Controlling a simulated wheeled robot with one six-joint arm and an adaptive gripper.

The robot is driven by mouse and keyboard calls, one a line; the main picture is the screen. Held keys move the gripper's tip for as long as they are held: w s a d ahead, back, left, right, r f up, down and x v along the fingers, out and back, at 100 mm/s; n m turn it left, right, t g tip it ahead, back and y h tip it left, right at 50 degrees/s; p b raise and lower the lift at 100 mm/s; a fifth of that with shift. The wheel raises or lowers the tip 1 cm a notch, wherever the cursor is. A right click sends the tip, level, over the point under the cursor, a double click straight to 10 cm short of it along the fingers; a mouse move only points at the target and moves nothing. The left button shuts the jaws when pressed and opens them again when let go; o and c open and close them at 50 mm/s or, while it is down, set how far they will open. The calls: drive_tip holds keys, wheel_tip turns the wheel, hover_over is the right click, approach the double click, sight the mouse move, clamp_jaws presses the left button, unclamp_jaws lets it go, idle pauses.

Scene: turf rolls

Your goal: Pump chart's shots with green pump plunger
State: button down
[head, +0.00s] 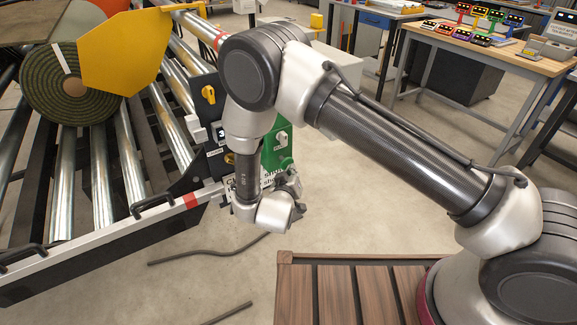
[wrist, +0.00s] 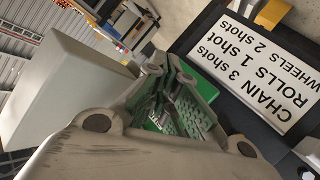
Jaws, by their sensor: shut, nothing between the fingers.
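The green pump unit (head: 277,150) stands at the end of the roller frame in the head view, with a pale knob on its face. My arm covers its left part. My gripper (head: 292,183) is shut and empty, just in front of and below the green unit. In the wrist view the closed fingers (wrist: 172,92) have green surfaces around and behind them; I cannot tell the plunger apart there or whether they touch it. The shot chart (wrist: 262,62) reads chain 3 shots, rolls 1 shot, wheels 2 shots.
The roller frame (head: 115,160) with a turf roll (head: 72,88) and yellow plate (head: 122,55) fills the left. A slatted wooden surface (head: 345,292) lies at the front. A workbench (head: 500,60) with coloured devices stands at the back right. Dark hoses (head: 205,253) lie on the floor.

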drive_tip(key=shift+s+d, duration=0.4)
drive_tip(key=shift+s, duration=0.15)
drive_tip(key=shift+s, duration=0.1)
drive_tip(key=s+d, duration=0.1)
drive_tip(key=s, duration=0.1)
drive_tip(key=s+d, duration=0.1)
drive_tip(key=s, duration=0.1)
drive_tip(key=shift+d, duration=0.4)
idle(0.5)
